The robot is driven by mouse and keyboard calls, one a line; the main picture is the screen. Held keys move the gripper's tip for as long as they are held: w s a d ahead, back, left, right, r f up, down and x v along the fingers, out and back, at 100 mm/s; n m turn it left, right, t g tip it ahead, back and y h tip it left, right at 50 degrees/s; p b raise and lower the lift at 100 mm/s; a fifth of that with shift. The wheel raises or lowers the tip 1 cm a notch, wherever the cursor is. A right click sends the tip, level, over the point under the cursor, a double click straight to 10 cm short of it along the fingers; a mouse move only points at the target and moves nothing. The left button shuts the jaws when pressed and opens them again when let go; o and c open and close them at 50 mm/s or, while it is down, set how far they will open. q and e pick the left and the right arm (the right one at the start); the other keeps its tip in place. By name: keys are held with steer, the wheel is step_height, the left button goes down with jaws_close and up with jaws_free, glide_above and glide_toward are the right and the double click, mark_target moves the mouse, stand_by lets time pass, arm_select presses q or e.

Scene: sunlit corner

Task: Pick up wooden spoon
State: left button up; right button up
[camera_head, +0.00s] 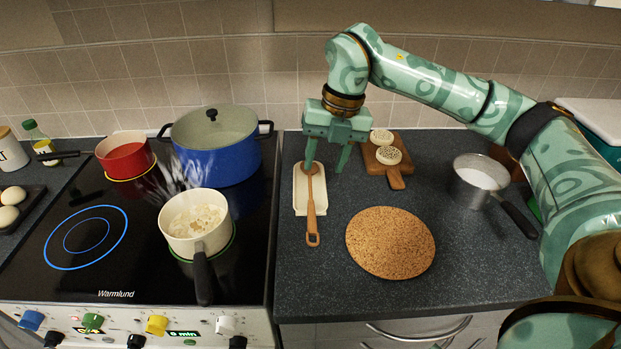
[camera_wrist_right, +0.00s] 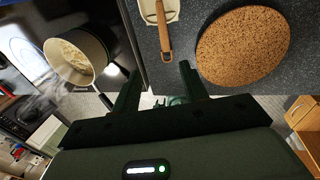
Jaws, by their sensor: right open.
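The wooden spoon (camera_head: 312,213) lies with its head on a cream spoon rest (camera_head: 298,191) on the dark counter, its handle pointing toward the front. My right gripper (camera_head: 327,163) points down above the far end of the spoon, fingers apart and empty. In the head view its left finger overlaps the spoon's head, so part of it is hidden; I cannot tell whether they touch. In the right wrist view the spoon (camera_wrist_right: 162,30) shows beyond the open fingers (camera_wrist_right: 158,80). My left gripper is not in view.
A round cork mat (camera_head: 390,243) lies right of the spoon. A small wooden board (camera_head: 396,177) with round crackers sits behind. A saucepan (camera_head: 480,180) stands farther right. On the stove at left are a cream pot (camera_head: 195,225), a blue pot (camera_head: 215,150) and a red pot (camera_head: 126,158).

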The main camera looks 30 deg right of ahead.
steer(key=b, duration=0.3)
glide_above(312, 219)
steer(key=f, duration=0.7)
steer(key=d+f, duration=0.1)
steer(key=f, duration=0.3)
steer(key=shift+s, duration=0.25)
steer(key=f, duration=0.1)
steer(key=f+b, duration=0.1)
steer(key=f, duration=0.2)
steer(key=shift+w+a+f, duration=0.2)
steer(key=shift+a+f, duration=0.1)
steer(key=shift+a, duration=0.05)
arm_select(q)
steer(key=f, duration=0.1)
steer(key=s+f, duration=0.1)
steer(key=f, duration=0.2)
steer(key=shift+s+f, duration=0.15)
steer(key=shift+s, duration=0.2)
arm_select(e)
steer(key=shift+r, duration=0.1)
jaws_close()
